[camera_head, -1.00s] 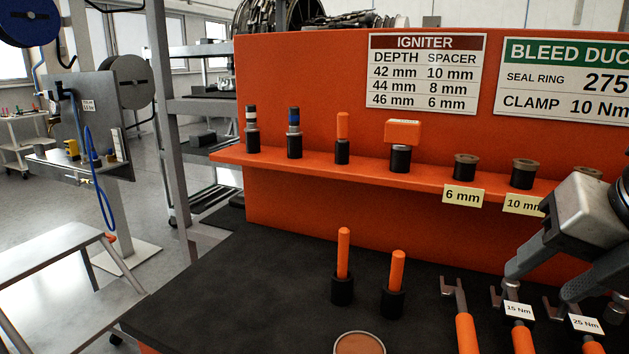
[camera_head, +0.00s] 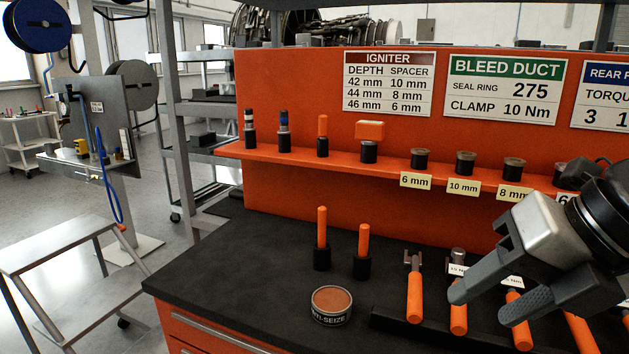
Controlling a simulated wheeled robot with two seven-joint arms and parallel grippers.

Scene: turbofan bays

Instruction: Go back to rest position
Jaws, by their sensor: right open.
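My right gripper (camera_head: 482,304) is at the right of the head view, above the row of orange-handled wrenches on the bench. Its two grey fingers are apart with nothing between them. It partly covers the wrenches and their labels. My left gripper is not in the head view.
The black-topped bench (camera_head: 225,275) has an orange back panel and a shelf (camera_head: 340,163) with plugs, tools and spacer cups. Two orange-handled tools (camera_head: 321,230) stand in holders. An anti-seize tin (camera_head: 331,303) sits near the front edge. A step stool (camera_head: 60,245) stands on the floor at left.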

